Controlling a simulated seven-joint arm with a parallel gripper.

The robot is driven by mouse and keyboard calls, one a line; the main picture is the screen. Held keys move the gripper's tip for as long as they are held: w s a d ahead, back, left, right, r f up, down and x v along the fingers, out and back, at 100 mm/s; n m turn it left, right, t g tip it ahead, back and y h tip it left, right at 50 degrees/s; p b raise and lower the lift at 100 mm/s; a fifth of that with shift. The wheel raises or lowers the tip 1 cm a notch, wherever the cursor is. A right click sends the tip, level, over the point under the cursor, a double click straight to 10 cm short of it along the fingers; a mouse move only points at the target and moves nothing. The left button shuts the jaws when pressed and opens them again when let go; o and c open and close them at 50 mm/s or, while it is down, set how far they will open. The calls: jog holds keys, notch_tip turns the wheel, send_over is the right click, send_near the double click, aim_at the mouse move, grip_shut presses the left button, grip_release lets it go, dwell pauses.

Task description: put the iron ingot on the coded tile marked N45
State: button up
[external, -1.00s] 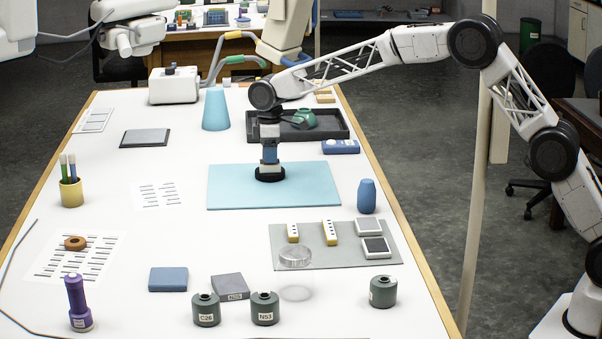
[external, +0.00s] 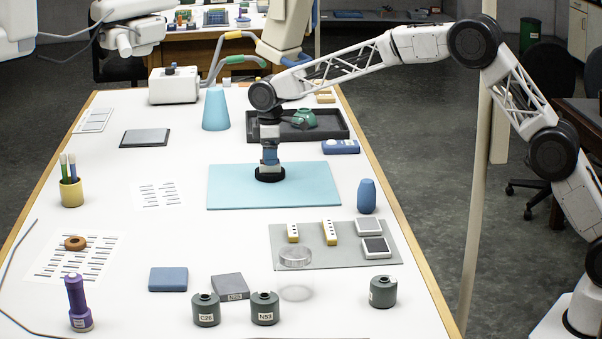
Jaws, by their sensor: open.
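My gripper (external: 270,174) is at the blue mat (external: 225,188) in the middle of the table, pointing straight down. Its dark tip is low over or on the mat, and the picture is too small to show the fingers or anything between them. A dark grey block (external: 229,283) with a small white label lies near the front; its code is too small to read surely. A plain blue-grey block (external: 168,279) lies to its left. I cannot tell which piece is the iron ingot, and no tile clearly reads N45.
Dark cylinders marked C26 (external: 206,312) and N53 (external: 265,311) stand at the front, with a third (external: 383,292) to the right. A blue vase (external: 367,197) stands right of the mat.

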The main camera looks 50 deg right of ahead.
notch_tip(320, 180, up, 12)
dwell(0.7)
dwell(0.6)
jog(key=shift+r, duration=0.1)
jog(key=s+d+r+m, duration=0.1)
jog(key=s+d+r, duration=0.35)
jog(key=s, duration=0.65)
jog(key=s+d+r+m+t, duration=0.1)
jog(key=s+d+r+m, duration=0.15)
jog(key=s+d, duration=0.55)
jog(key=s+d+r+m, duration=0.1)
jog(key=s+d+r, duration=0.3)
jog(key=s, duration=0.9)
jog(key=s+d+f+m, duration=0.1)
jog(key=s+d+f, duration=0.2)
jog(key=s, duration=1)
jog(key=s+d+f+m+t, duration=0.1)
jog(key=s+f, duration=0.4)
jog(key=s, duration=0.8)
jog(key=s+d+f+m, duration=0.2)
jog(key=s+d+f, duration=0.2)
jog(key=s, duration=0.9)
jog(key=shift+d+f+m+t, duration=0.3)
jog(key=shift+f+m, duration=0.05)
jog(key=shift+f, duration=0.05)
